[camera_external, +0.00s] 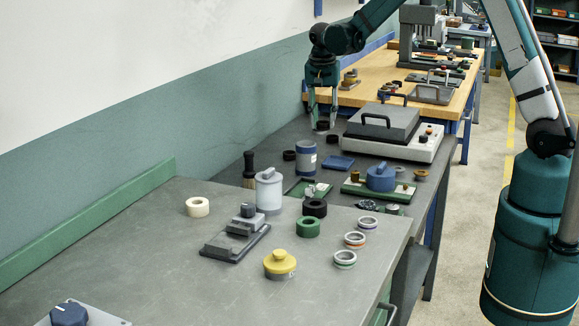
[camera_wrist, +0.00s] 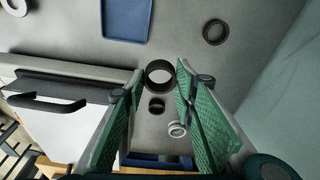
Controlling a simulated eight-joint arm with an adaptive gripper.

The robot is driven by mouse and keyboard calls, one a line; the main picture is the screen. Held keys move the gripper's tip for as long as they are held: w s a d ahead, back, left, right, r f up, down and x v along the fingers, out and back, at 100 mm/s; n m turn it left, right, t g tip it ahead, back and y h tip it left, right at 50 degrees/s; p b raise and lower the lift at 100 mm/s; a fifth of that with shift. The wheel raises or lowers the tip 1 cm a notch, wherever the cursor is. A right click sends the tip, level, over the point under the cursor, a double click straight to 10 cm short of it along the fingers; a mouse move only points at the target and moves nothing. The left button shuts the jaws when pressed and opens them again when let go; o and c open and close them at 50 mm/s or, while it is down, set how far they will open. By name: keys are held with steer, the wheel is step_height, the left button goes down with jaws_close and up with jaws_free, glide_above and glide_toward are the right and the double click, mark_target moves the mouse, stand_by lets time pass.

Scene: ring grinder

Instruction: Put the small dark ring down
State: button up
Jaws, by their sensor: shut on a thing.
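My gripper (camera_external: 322,124) is at the far part of the dark grey bench, beside the wall. Its two fingers are closed on a small dark ring (camera_external: 322,126). In the wrist view the same dark ring (camera_wrist: 160,74) sits between the green-padded fingertips (camera_wrist: 160,72), its opening facing the camera. The ring appears to be above the bench top; the exact gap cannot be told.
Other dark rings lie on the bench, one near the wall (camera_external: 289,155) and one close to my gripper (camera_external: 332,139). A pale ring (camera_wrist: 177,129) is nearby. A blue tray (camera_external: 338,162) and a grey-lidded machine (camera_external: 385,130) stand close. Bare bench lies between them.

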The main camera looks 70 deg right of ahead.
steer(key=w+a+r+n+p, duration=0.1)
steer(key=w+a+n, duration=0.3)
steer(key=a, duration=0.8)
steer(key=w+a+r+n+t+p, duration=0.1)
steer(key=w+a, duration=0.5)
steer(key=a, duration=0.7)
steer(key=w+a+r+n+p, duration=0.1)
steer(key=w+a+n, duration=0.3)
steer(key=a, duration=0.8)
steer(key=s+a+r+n+y+p, duration=0.1)
steer(key=a+r+n+p, duration=0.2)
steer(key=a, duration=2.9)
step_height(320, 180, up, 2)
steer(key=n+y+p, duration=0.1)
steer(key=n+y, duration=0.1)
steer(key=n, duration=0.7)
glide_above(153, 315)
steer(key=shift+r, duration=0.15)
steer(key=shift+f, duration=3.15)
